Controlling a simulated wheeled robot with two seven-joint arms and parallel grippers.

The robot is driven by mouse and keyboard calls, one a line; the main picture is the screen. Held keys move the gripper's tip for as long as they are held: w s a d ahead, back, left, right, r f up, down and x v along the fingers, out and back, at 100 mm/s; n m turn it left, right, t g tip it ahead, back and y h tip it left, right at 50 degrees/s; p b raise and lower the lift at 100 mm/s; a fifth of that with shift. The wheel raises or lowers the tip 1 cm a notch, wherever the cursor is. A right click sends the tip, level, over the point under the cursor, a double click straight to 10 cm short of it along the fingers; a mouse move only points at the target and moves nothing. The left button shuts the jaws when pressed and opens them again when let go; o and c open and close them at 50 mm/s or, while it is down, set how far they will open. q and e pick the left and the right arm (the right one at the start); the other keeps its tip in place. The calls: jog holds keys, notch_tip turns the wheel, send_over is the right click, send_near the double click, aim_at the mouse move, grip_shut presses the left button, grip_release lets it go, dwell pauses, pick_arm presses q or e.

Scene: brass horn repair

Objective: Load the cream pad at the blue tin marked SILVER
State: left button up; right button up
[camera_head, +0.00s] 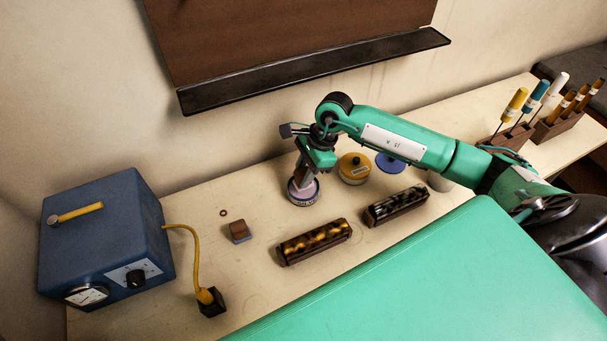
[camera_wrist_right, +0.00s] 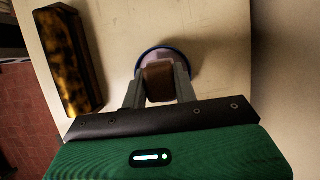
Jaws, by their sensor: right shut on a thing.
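My right gripper (camera_head: 303,181) points down over an open, labelled tin (camera_head: 304,200) with pale pinkish contents. The label is too small to read surely. In the right wrist view my right gripper (camera_wrist_right: 159,82) is shut on a brown block (camera_wrist_right: 159,84), which looks like the back of a pad. Its working face is hidden, so I cannot see whether it is cream. The block is over or in the round, blue-rimmed tin (camera_wrist_right: 188,62); I cannot tell if it touches the contents. My left gripper is not in view.
A yellow tin (camera_head: 354,169) and a blue lid or tin (camera_head: 390,163) stand right of the tin. Two dark racks (camera_head: 315,242) (camera_head: 396,206) and a brown block with a bluish side (camera_head: 239,231) lie nearer. A blue box (camera_head: 105,235) stands left; a green surface (camera_head: 430,285) fills the front.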

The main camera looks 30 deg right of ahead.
aim_at(297, 175)
jog(key=shift+r+p, duration=0.8)
jog(key=shift+r, duration=1.8)
jog(key=shift+s, duration=0.1)
